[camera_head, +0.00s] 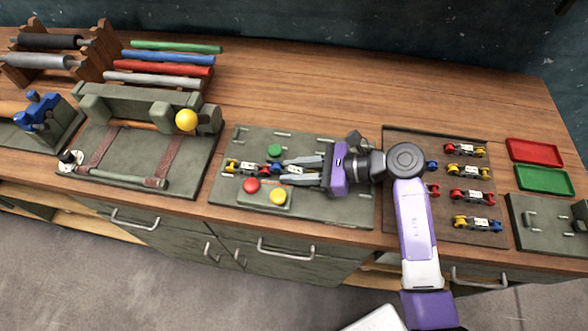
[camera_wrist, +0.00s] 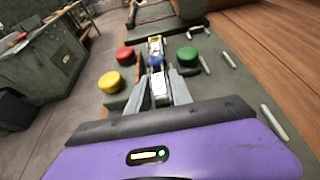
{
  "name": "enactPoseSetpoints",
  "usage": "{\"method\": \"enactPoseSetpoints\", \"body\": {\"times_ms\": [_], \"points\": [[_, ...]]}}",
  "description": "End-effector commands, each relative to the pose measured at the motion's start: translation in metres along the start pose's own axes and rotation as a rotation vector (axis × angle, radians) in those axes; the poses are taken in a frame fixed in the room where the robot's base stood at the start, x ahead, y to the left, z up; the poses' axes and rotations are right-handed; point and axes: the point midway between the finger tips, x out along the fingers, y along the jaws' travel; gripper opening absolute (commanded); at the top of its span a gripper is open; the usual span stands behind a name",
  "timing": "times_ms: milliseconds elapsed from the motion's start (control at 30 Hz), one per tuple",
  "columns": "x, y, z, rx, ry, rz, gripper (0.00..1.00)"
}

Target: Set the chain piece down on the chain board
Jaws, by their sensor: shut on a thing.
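The chain board (camera_head: 345,212) is a grey-green panel in the middle of the bench. My gripper (camera_head: 284,172) is low over it, reaching in from the right. It is shut on a chain piece with a pale plate and a blue end; the blue end (camera_head: 276,168) shows just beyond the fingertips. In the wrist view the held chain piece (camera_wrist: 160,88) lies between the fingers.
Red (camera_head: 251,185), yellow (camera_head: 278,196) and green (camera_head: 275,150) buttons stand close around the fingers. A brown tray (camera_head: 393,231) with several chain pieces lies to the right. Red (camera_head: 534,151) and green (camera_head: 544,180) trays sit farther right. The bench behind the board is clear.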

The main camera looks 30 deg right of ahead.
Motion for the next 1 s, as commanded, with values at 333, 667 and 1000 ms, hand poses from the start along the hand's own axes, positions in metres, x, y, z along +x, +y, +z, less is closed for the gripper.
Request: {"method": "enactPoseSetpoints", "body": {"times_ms": [333,667,1000], "points": [[0.002,0.003,-0.004,0.005,0.007,0.008,0.49],[-0.008,0.002,-0.007,0.002,0.001,0.007,0.49],[-0.077,-0.001,-0.003,0.002,0.003,0.002,0.49]]}}
